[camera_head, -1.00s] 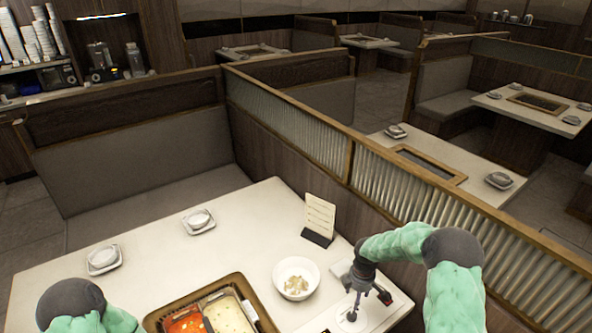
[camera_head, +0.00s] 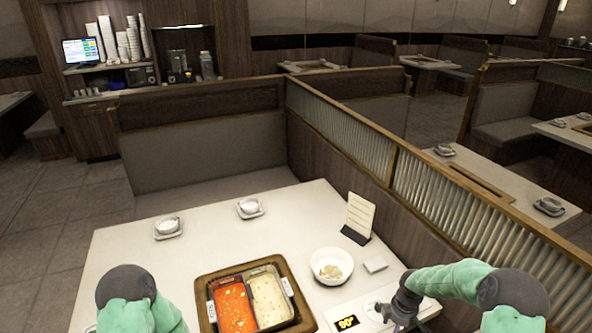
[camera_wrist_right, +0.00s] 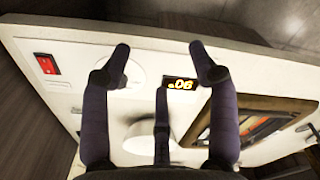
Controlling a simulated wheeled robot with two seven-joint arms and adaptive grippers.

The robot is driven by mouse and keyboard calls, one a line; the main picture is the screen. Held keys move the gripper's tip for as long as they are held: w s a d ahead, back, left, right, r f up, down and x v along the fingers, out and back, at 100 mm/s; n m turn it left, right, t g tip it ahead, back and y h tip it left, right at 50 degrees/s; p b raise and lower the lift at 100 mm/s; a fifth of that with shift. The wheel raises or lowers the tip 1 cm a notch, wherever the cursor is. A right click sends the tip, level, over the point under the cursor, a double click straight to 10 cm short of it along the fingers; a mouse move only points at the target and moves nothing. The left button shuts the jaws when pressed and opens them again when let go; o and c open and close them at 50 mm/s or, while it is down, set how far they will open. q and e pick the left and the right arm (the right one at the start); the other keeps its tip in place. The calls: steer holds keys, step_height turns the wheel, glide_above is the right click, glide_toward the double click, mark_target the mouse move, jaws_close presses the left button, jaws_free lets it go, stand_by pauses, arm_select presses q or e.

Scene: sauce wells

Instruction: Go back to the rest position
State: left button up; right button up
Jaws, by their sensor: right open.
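My right gripper (camera_head: 398,312) is over the right side of the white table (camera_head: 135,262) in the head view, beside a pale round item (camera_head: 375,311). In the right wrist view my right gripper (camera_wrist_right: 158,60) has its dark fingers spread wide, with nothing between them, above the white tabletop. My left arm shows at the lower left of the head view, but its gripper is out of the picture.
A split pot (camera_head: 237,307) with red and pale broth sits in the table. A white bowl (camera_head: 331,267) with pale pieces, a small white block (camera_head: 376,264) and a menu stand (camera_head: 358,215) are near my right gripper. A slatted partition (camera_head: 440,190) runs along the table's right.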

steer(key=s+a+f+m+y+b, duration=0.35)
steer(key=s+a+f+m, duration=0.4)
steer(key=a+f, duration=0.6)
arm_select(q)
step_height(320, 180, down, 8)
steer(key=b, duration=0.4)
steer(key=shift+w+f+b, duration=0.25)
steer(key=shift+w+b, duration=0.05)
steer(key=shift+w, duration=0.1)
arm_select(e)
steer(key=s+a+f+m, duration=0.2)
steer(key=s+a+m, duration=0.1)
steer(key=s, duration=0.5)
steer(key=s+a+f+m, duration=0.2)
steer(key=s+a+m, duration=0.2)
steer(key=s, duration=0.4)
steer(key=shift+a, duration=0.7)
steer(key=shift+f+m, duration=0.1)
steer(key=shift+m, duration=0.15)
